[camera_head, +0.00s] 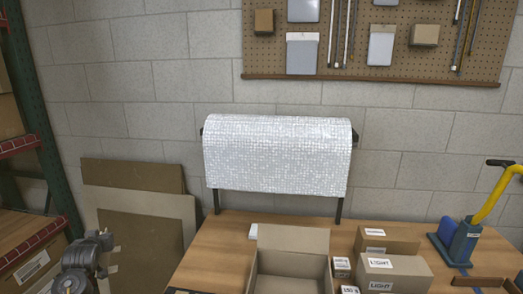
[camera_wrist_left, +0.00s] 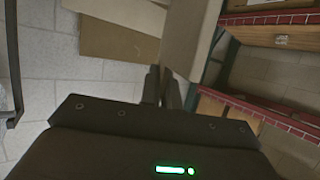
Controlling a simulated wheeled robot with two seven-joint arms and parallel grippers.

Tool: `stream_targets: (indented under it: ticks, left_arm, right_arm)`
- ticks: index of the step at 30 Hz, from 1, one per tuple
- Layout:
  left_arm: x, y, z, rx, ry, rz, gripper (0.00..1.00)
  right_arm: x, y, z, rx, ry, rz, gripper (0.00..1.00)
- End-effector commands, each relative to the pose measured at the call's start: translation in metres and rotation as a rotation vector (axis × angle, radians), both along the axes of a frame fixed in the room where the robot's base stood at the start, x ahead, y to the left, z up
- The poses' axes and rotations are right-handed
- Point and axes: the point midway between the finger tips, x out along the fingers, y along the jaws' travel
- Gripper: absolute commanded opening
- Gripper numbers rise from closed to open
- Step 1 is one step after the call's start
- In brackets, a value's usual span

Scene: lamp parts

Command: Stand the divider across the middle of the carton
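The open carton (camera_head: 290,262) stands on the table near the bottom of the head view, with its back flap (camera_head: 293,239) raised. Its lower part is cut off by the frame edge, and I see no divider across the visible part of its inside. I cannot pick out the divider for sure in either view. My left gripper's fingers (camera_wrist_left: 163,86) show in the left wrist view, away from the carton, with cardboard-coloured surfaces behind them. I cannot tell whether they hold anything. My right gripper is in neither view.
A bubble-wrap roll (camera_head: 277,155) hangs behind the table. Flat brown panels (camera_head: 142,240) lean on the wall at left, beside a shelf rack (camera_head: 35,110).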

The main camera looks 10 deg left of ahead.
Motion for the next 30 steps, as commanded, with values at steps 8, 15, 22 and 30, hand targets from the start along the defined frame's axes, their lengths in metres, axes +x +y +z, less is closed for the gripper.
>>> stream_targets:
  ticks: [8, 15, 22, 30]
  left_arm:
    - [-0.025, -0.01, -0.016, 0.012, 0.005, 0.082, 0.0]
    - [-0.035, -0.015, -0.021, 0.005, 0.0, 0.133, 0.0]
    - [-0.039, -0.025, -0.025, 0.0, -0.001, 0.149, 0.0]
    - [-0.013, -0.081, -0.015, -0.001, -0.003, 0.032, 0.0]
  right_arm:
    - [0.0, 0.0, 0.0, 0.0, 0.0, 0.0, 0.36]
    - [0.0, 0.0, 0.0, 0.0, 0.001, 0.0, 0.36]
    - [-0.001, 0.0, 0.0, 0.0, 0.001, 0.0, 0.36]
    - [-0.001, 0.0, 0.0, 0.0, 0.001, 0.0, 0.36]
